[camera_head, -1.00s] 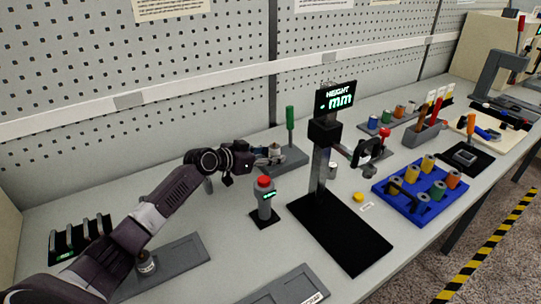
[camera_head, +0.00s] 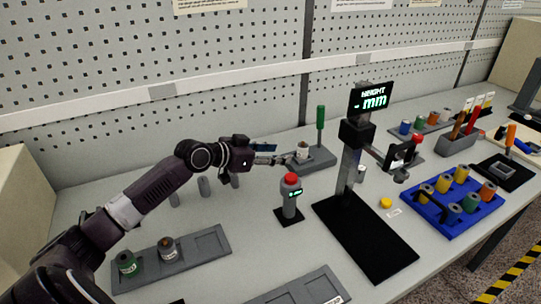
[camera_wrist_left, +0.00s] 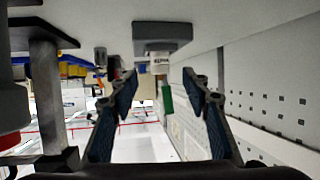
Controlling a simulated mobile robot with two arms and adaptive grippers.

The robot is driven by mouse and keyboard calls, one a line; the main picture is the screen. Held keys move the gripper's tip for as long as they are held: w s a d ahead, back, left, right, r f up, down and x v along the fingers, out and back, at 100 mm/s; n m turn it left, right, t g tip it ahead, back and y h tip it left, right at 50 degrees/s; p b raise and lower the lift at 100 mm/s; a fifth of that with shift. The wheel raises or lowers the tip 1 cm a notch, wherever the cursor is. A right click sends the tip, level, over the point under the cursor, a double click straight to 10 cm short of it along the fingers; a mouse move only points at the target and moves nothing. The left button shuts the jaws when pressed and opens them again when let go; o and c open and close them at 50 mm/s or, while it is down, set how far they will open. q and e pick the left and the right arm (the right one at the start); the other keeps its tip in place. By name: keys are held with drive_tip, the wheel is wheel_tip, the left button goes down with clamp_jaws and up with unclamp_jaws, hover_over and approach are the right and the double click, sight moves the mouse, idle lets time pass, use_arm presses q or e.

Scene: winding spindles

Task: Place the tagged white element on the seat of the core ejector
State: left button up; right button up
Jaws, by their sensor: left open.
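The white element (camera_head: 303,149) stands upright on the grey base of the core ejector (camera_head: 322,160), beside its green handle (camera_head: 320,117). In the left wrist view, which looks upside down, the tagged element (camera_wrist_left: 160,66) shows a dark label reading like "ALPHA" against the ejector's grey block (camera_wrist_left: 162,32). My left gripper (camera_head: 277,159) is open and empty, just left of the element and apart from it. In the left wrist view its two fingers (camera_wrist_left: 161,88) stand wide apart with the element beyond them. Exact seating under the element is hidden. My right gripper is not in view.
A red-button post (camera_head: 290,197) stands in front of the ejector. The height gauge (camera_head: 345,170) is to its right. A blue tray (camera_head: 437,226) of spools lies farther right. A grey tray (camera_head: 205,246) with two spools is front left. The perforated wall rises behind.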

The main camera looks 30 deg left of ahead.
use_arm(q)
drive_tip(key=shift+v, duration=1.1)
